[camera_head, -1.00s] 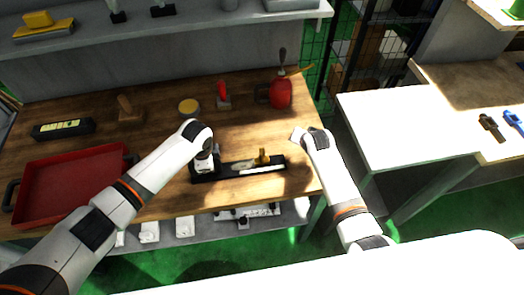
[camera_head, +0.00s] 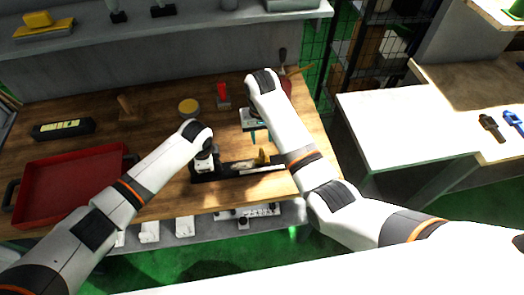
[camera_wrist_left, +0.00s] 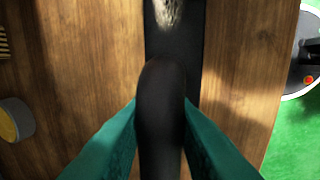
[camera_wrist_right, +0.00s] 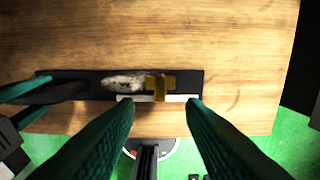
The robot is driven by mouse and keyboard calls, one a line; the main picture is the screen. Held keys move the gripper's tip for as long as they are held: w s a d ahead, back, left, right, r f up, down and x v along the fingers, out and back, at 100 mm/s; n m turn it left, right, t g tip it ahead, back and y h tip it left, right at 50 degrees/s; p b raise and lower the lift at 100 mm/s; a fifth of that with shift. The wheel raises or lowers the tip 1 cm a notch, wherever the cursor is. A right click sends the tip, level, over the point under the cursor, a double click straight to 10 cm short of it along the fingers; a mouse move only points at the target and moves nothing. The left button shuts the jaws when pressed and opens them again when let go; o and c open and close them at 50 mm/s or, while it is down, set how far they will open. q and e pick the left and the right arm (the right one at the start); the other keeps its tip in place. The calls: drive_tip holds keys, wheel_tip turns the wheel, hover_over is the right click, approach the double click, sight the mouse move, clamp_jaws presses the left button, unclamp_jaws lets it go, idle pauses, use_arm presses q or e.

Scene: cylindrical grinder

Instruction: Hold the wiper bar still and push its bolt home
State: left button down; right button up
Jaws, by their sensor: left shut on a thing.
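The wiper bar (camera_head: 232,171) is a long black bar lying flat across the front of the wooden workbench. It carries a pale fuzzy patch (camera_wrist_right: 122,82), a white strip (camera_wrist_right: 180,98) and an upright brass piece, apparently the bolt (camera_wrist_right: 160,88), toward its right end. My left gripper (camera_wrist_left: 160,125) is shut on the bar's dark, rounded left-end grip. In the head view, my left wrist hides that hold. My right gripper (camera_head: 254,136) points down above the bench. Its fingers (camera_wrist_right: 160,102) are apart and empty, with the brass piece between them in the right wrist view.
A red tray (camera_head: 70,180) lies at the left of the bench. A yellow-topped tin (camera_head: 189,107), a red-handled tool (camera_head: 222,95) and a red can (camera_head: 287,86), partly behind my right arm, stand farther back. The bench is clear around the bar.

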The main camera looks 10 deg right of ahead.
sight(262, 151)
wheel_tip(262, 151, down, 9)
drive_tip(key=shift+r, duration=0.15)
clamp_jaws()
